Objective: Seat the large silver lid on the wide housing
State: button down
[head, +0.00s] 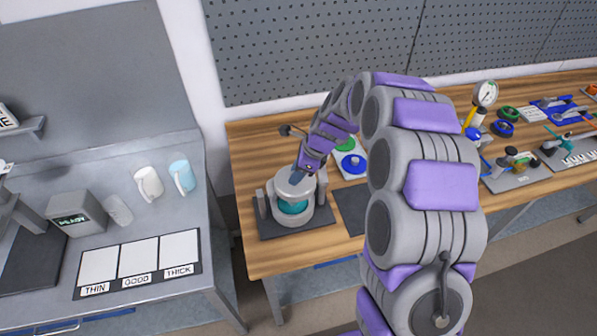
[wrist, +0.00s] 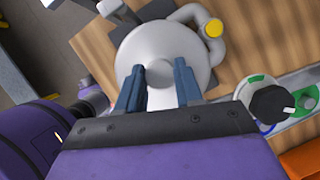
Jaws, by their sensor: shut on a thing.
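The large silver lid (head: 294,183) is a round grey cap over the wide housing (head: 293,207), which shows a teal body on a dark base plate. In the head view the lid sits at the housing's top; I cannot tell if it is fully seated. My gripper (head: 302,170) reaches down onto the lid from above. In the wrist view the lid (wrist: 150,50) fills the space ahead of my gripper (wrist: 159,80), and its two blue-grey fingers are shut on the lid's raised middle. The lid hides most of the housing there.
The housing stands near the left end of the wooden bench (head: 252,140). A panel with a blue knob (head: 354,164) and a dark mat (head: 352,207) lie to its right. A grey table with mugs (head: 149,184) stands left, across a gap. A pegboard (head: 310,45) rises behind.

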jog(key=shift+a+b+x, duration=0.25)
jog(key=shift+b+x, duration=0.55)
jog(key=shift+x, duration=0.35)
jog(key=shift+s+a+f, duration=0.1)
jog(key=shift+a+f, duration=0.2)
jog(key=shift+f, duration=0.3)
jog(key=shift+d+f, duration=0.45)
jog(key=shift+f, duration=0.25)
jog(key=shift+d+f, duration=0.45)
jog(key=shift+f, duration=0.2)
jog(key=shift+a+f, duration=0.15)
jog(key=shift+a, duration=0.6)
jog(key=shift+d+p, duration=0.6)
jog(key=shift+d, duration=0.25)
jog(key=shift+a, duration=0.1)
jog(key=shift+a+p, duration=0.45)
jog(key=shift+p, duration=0.1)
